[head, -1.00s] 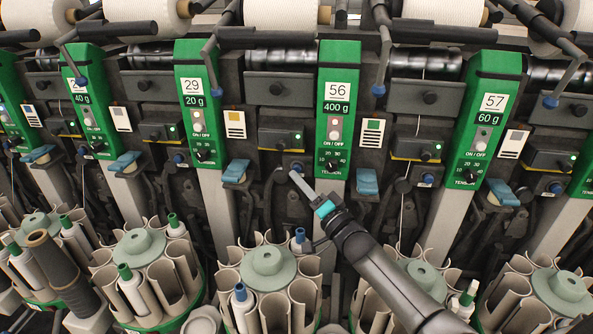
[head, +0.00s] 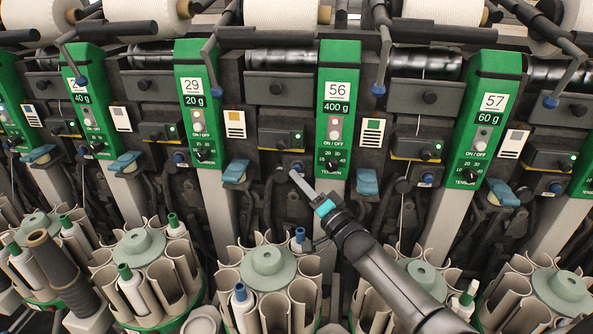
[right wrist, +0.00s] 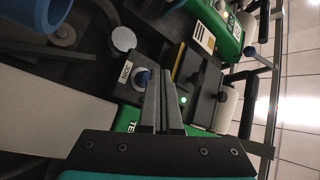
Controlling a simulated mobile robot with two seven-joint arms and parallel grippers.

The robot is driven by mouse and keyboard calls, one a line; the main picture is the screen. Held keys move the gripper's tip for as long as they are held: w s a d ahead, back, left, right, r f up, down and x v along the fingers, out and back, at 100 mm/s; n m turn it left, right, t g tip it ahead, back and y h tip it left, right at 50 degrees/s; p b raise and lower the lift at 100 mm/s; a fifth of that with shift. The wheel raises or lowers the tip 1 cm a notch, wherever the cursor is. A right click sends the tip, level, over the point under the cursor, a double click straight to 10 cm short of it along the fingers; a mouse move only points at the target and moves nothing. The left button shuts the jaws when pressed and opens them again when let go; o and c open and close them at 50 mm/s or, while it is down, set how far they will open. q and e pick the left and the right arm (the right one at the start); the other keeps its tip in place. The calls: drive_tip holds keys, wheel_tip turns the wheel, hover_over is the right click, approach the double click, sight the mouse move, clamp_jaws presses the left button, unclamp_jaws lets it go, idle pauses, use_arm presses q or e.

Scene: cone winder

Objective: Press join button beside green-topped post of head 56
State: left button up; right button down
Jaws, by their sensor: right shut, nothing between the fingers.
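In the right wrist view the blue button (right wrist: 141,79) shows next to a JOIN label (right wrist: 125,71). My right gripper (head: 293,173) is shut and empty, its tips at the button's lower edge in the head view. In the right wrist view the fingertips (right wrist: 161,72) partly overlap the button; I cannot tell whether they touch it. My left gripper is not in view.
Posts 29 (head: 198,100) and 57 (head: 482,115) stand to either side. A blue lever (head: 367,182) is right of post 56, another (head: 236,171) left of the button. A bobbin carousel (head: 267,261) is below my right gripper. Dark boxes with green lights flank the posts.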

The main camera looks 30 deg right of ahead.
drive_tip(key=shift+w+d, duration=0.25)
drive_tip(key=shift+w, duration=0.05)
drive_tip(key=shift+w+d+b, duration=0.25)
drive_tip(key=shift+w+b, duration=0.1)
idle(0.8)
drive_tip(key=shift+s, duration=0.1)
drive_tip(key=shift+s+a+p, duration=0.5)
drive_tip(key=shift+s+p, duration=0.1)
drive_tip(key=shift+p, duration=0.2)
drive_tip(key=shift+s, duration=0.1)
